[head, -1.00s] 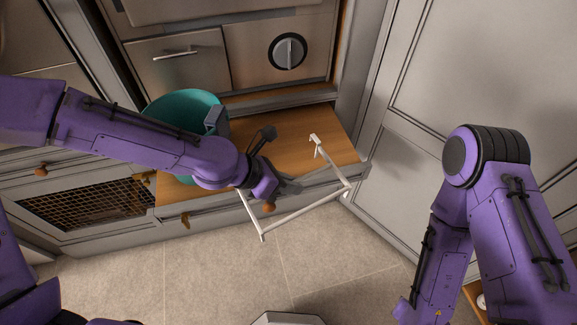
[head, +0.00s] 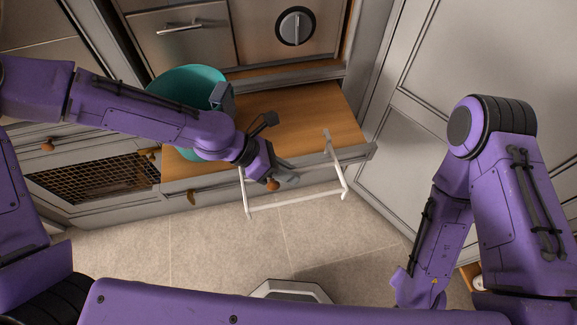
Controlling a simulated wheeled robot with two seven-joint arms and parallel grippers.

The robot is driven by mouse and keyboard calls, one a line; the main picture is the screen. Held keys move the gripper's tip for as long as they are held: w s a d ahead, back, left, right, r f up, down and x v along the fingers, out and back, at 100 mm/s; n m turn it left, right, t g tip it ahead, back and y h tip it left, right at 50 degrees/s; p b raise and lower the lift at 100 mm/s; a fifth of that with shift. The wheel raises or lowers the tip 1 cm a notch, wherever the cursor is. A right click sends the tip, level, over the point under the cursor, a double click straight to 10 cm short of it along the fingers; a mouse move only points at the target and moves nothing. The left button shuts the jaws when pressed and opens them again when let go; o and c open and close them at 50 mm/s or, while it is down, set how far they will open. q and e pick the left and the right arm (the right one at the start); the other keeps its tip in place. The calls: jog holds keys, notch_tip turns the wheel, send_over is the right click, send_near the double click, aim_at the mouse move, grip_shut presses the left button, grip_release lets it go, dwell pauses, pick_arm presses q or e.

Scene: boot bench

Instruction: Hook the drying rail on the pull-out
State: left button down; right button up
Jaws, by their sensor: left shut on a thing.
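The drying rail (head: 297,204) is a thin white frame with a long bar and side arms. It is in front of and partly over the front edge of the pull-out (head: 345,161), a wood-topped board with a grey front. The rail's right arm rises to an upper end over the board. I cannot tell whether its hooks touch the edge. My left gripper (head: 286,180) is shut on the rail at the pull-out's front, and its wrist hides part of the rail. My right arm shows at right, but its gripper is out of view.
A teal tub (head: 172,88) stands at the pull-out's left end, partly behind my left arm. Wooden knobs (head: 192,197) stick out from the pull-out's front. A grey cabinet door (head: 405,165) stands close on the right. The tiled floor (head: 215,245) in front is clear.

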pick_arm(q)
notch_tip(320, 180, down, 9)
jog(key=b, duration=0.3)
jog(key=shift+r+b, duration=0.2)
jog(key=shift+b, duration=0.2)
jog(key=shift+f, duration=0.35)
dwell(0.8)
jog(key=c, duration=1)
grip_release()
jog(key=shift+c, duration=0.2)
jog(key=p+v, duration=0.2)
jog(key=v, duration=0.8)
jog(key=shift+r, duration=0.25)
jog(key=shift+a, duration=0.15)
